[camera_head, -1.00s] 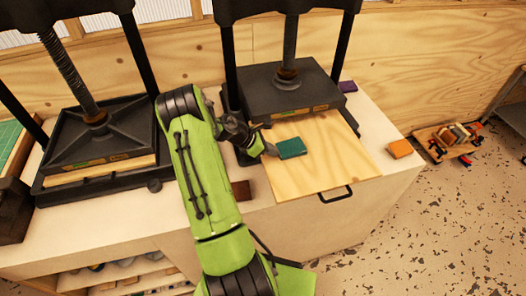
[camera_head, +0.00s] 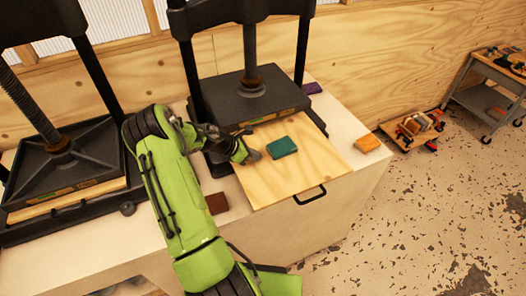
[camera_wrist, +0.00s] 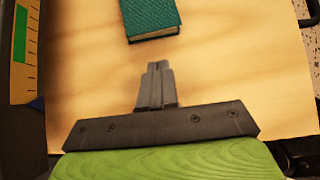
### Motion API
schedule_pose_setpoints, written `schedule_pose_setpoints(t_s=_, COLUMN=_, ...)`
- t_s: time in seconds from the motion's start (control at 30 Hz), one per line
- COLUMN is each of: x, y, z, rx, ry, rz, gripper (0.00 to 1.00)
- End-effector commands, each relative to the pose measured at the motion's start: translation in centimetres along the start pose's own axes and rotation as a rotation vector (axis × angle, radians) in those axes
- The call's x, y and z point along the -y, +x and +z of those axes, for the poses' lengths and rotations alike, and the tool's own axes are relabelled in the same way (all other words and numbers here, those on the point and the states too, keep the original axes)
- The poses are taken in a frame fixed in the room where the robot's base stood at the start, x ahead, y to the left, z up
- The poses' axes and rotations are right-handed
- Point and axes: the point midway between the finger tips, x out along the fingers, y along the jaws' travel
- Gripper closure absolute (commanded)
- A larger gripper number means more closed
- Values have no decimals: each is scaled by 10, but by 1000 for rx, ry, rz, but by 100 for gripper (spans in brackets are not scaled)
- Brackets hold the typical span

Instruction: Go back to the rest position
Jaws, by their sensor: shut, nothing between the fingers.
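My gripper (camera_head: 254,155) is at the left side of a pale wooden board (camera_head: 317,158) that sticks out from under a black press. In the wrist view, my gripper (camera_wrist: 157,75) has its fingers together with nothing between them. A teal block (camera_head: 282,147), like a small book, lies on the board to the right of my gripper. In the wrist view the teal block (camera_wrist: 150,17) lies beyond the fingertips, with a gap of bare board between.
The black press (camera_head: 250,95) stands behind the board; a second press (camera_head: 65,155) stands at left. An orange block (camera_head: 367,143), a brown block (camera_head: 216,203) and a purple block (camera_head: 312,88) lie on the bench. A cart (camera_head: 490,90) and open floor are at right.

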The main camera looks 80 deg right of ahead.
Motion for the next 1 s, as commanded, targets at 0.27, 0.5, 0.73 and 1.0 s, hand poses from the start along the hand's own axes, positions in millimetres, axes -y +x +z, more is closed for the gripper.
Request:
schedule_pose_setpoints(t_s=0.27, x=-1, y=-77, z=-1, rx=0, ry=1, rz=4, gripper=100)
schedule_pose_setpoints(t_s=0.5, x=0, y=-102, z=0, rx=0, ry=1, rz=0, gripper=100)
schedule_pose_setpoints(t_s=0.73, x=0, y=-102, z=0, rx=1, ry=1, rz=0, gripper=100)
schedule_pose_setpoints(t_s=1.0, x=-1, y=-117, z=-7, rx=-34, ry=35, rz=22, gripper=100)
